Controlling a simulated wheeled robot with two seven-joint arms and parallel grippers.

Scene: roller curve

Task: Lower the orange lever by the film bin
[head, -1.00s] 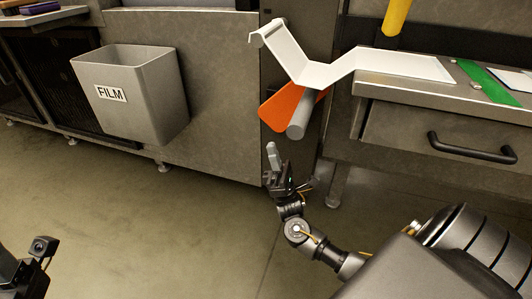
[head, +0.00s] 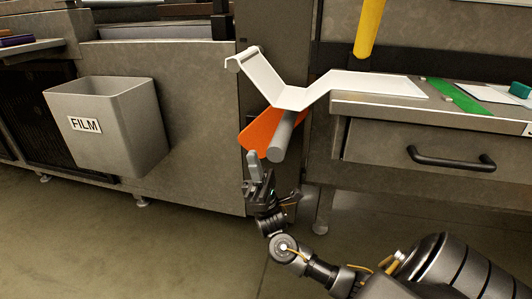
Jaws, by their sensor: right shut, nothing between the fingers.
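The orange lever (head: 259,134) is a flat orange paddle at the cabinet's edge, below a bent white sheet (head: 285,93). A grey roller (head: 283,137) lies beside it and covers part of it. The grey film bin (head: 112,128), labelled FILM, hangs on the cabinet front to the left. My right gripper (head: 253,160) points up just below the orange lever, its fingers shut and empty. Whether it touches the lever cannot be told. My left gripper is out of view.
A grey counter (head: 375,100) with a drawer and a black handle (head: 451,158) stands at the right. A green strip (head: 455,96) lies on it, and a yellow post (head: 370,28) is above. The floor (head: 110,240) below the bin is clear.

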